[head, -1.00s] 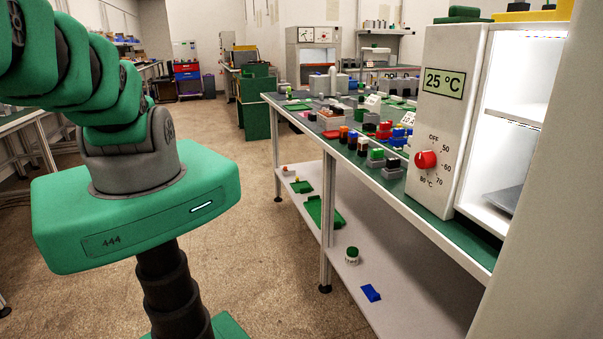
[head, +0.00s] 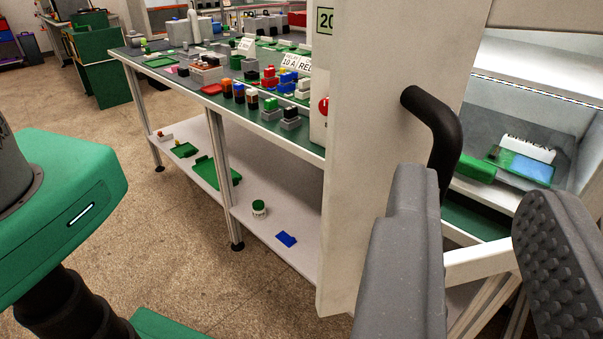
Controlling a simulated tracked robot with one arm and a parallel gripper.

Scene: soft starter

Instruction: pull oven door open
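The oven door (head: 372,150) is a pale panel standing out from the oven front, so it is open. Its black curved handle (head: 440,125) sticks out from the near face. My gripper (head: 478,190) is open, with two grey fingers at the lower right. The left finger covers the lower end of the handle; I cannot tell whether they touch. The right finger is well apart from the handle. The door hides most of the oven; a strip of its front with the display (head: 325,20), seeming to read 20, and the red knob (head: 323,106) shows.
A green-topped bench (head: 300,138) with several small coloured parts runs back left, above a white lower shelf (head: 265,215). The floor (head: 170,250) at left is clear.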

